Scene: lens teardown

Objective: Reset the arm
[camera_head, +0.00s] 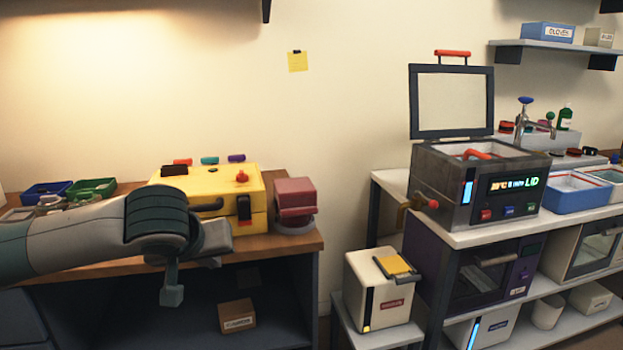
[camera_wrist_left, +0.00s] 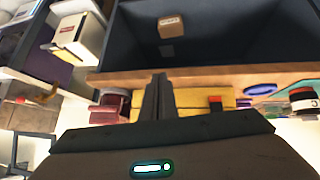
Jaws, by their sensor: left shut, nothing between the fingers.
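My left arm comes in from the left in the head view, in front of the wooden bench (camera_head: 130,262). My left gripper (camera_head: 172,296) points down off the bench's front edge, and its fingers are together with nothing between them. In the left wrist view the shut fingers (camera_wrist_left: 157,92) show in the middle, with the yellow case (camera_wrist_left: 190,98) behind them. The yellow case (camera_head: 255,180) stands on the bench just behind my arm, which hides part of it. My right gripper is in neither view.
A red block-like device (camera_head: 295,192) sits at the bench's right end. Blue (camera_head: 45,190) and green (camera_head: 92,186) bins stand at the left. A cream box (camera_head: 380,290) stands right of the bench. An open-lidded machine (camera_head: 470,190) stands on the white table. A small carton (camera_head: 237,316) is under the bench.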

